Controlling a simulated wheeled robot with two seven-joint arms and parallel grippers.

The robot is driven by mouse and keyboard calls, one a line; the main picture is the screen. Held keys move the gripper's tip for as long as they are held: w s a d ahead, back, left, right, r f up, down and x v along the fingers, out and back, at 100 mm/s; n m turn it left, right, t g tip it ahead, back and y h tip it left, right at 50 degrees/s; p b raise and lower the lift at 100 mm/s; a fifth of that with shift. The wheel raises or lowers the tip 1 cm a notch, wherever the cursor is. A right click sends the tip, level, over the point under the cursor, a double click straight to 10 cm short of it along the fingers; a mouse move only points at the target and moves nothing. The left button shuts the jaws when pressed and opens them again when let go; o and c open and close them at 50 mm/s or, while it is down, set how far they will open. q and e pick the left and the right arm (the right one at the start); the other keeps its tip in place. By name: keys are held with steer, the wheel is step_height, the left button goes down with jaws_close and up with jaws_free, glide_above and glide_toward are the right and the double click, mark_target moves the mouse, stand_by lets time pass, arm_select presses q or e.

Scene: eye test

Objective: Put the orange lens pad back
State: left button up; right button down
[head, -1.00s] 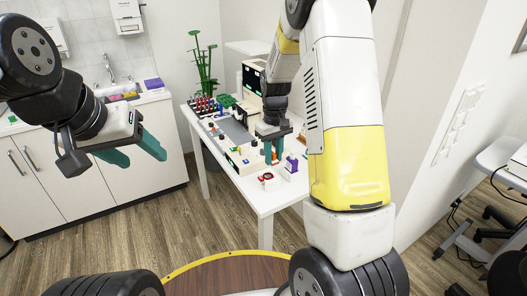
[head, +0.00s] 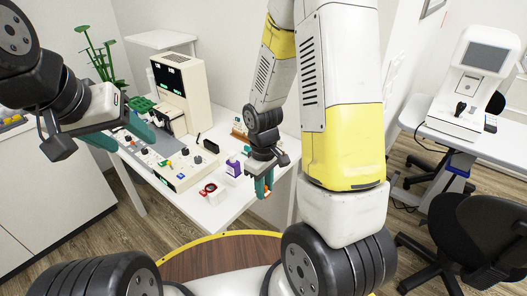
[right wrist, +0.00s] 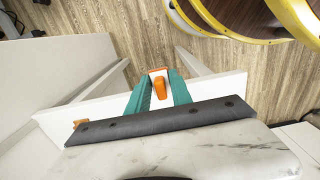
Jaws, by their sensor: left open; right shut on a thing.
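The orange lens pad (right wrist: 160,88) is between the teal fingertips of my right gripper (right wrist: 159,92) in the right wrist view. In the head view my right gripper (head: 263,186) points down near the right side of the white table (head: 222,212), shut on the pad, of which only a little orange shows. I cannot tell its height over the table. My left gripper (head: 135,140) is open and empty, at the left, in front of the table's left end. Another orange piece (right wrist: 80,123) shows beside the dark gripper bar in the right wrist view.
The table bears a cream panel (head: 178,168) with small parts, a red ring-like item (head: 208,188), a purple-and-white bottle (head: 233,166) and a tall cream device (head: 182,88). A plant (head: 100,58) stands behind left. At right are an instrument (head: 478,75) and a black chair (head: 485,225).

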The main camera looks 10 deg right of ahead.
steer(key=w+d, duration=0.1)
steer(key=w, duration=0.3)
steer(key=w+d+f, duration=0.1)
steer(key=w, duration=0.4)
steer(key=w+d, duration=0.1)
steer(key=w, duration=0.4)
steer(key=shift+w+d+f, duration=0.1)
steer(key=shift+w+f, duration=0.05)
steer(key=shift+f, duration=0.05)
steer(key=shift+w+f, duration=0.15)
steer(key=shift+f, duration=1.65)
steer(key=c, duration=1.1)
jaws_free()
steer(key=shift+f, duration=0.1)
steer(key=shift+c, duration=0.2)
